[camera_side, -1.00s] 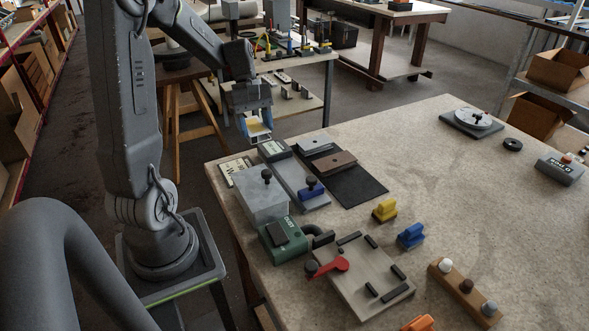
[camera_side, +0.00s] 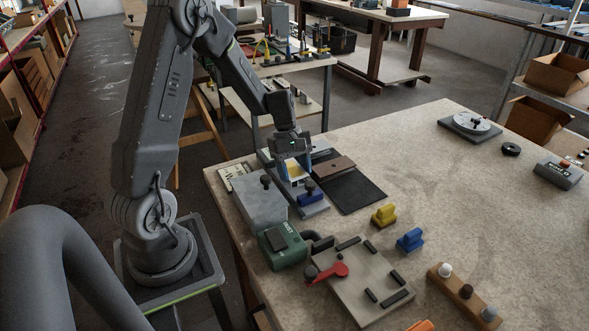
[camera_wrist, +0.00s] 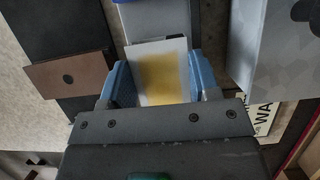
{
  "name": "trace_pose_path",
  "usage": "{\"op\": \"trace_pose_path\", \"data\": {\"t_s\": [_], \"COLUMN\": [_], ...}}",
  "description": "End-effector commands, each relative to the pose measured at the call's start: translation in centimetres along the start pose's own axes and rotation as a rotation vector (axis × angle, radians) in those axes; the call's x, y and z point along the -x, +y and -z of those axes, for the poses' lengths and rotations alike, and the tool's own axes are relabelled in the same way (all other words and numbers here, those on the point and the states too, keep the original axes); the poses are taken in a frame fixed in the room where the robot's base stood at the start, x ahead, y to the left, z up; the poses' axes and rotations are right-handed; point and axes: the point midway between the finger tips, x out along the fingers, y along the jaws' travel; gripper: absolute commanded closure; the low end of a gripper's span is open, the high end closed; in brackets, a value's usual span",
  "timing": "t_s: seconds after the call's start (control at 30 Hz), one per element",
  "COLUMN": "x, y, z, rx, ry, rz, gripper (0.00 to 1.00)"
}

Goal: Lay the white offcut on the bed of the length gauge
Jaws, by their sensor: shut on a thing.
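My gripper (camera_side: 293,175) has blue fingers and is shut on the white offcut (camera_wrist: 158,72), a flat pale piece with a yellowish tint in the wrist view. It also shows between the fingers in the side view (camera_side: 296,170). The gripper is over the length gauge, whose long grey bed (camera_side: 316,208) carries a blue stop (camera_side: 312,195) with a black knob. In the wrist view the bed (camera_wrist: 158,22) runs ahead beyond the offcut. I cannot tell whether the offcut touches the bed. The gauge's far end is hidden behind my gripper.
A black mat (camera_side: 358,192) with a brown piece (camera_side: 334,168) lies right of the gauge. A grey block (camera_side: 258,208) with a black knob stands close on its left, and a green device (camera_side: 283,250) in front. Yellow (camera_side: 384,215) and blue (camera_side: 410,239) blocks stand right. The table's right middle is clear.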

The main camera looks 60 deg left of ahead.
Motion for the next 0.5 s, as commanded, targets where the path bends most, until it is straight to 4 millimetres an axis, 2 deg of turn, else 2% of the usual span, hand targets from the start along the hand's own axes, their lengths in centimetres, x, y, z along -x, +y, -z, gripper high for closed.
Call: {"op": "trace_pose_path", "data": {"t_s": [0.5], "x": [-0.76], "y": [-0.01], "z": [0.33], "rx": [-0.001], "ry": [0.001], "rz": [0.000], "gripper": [0.67]}}
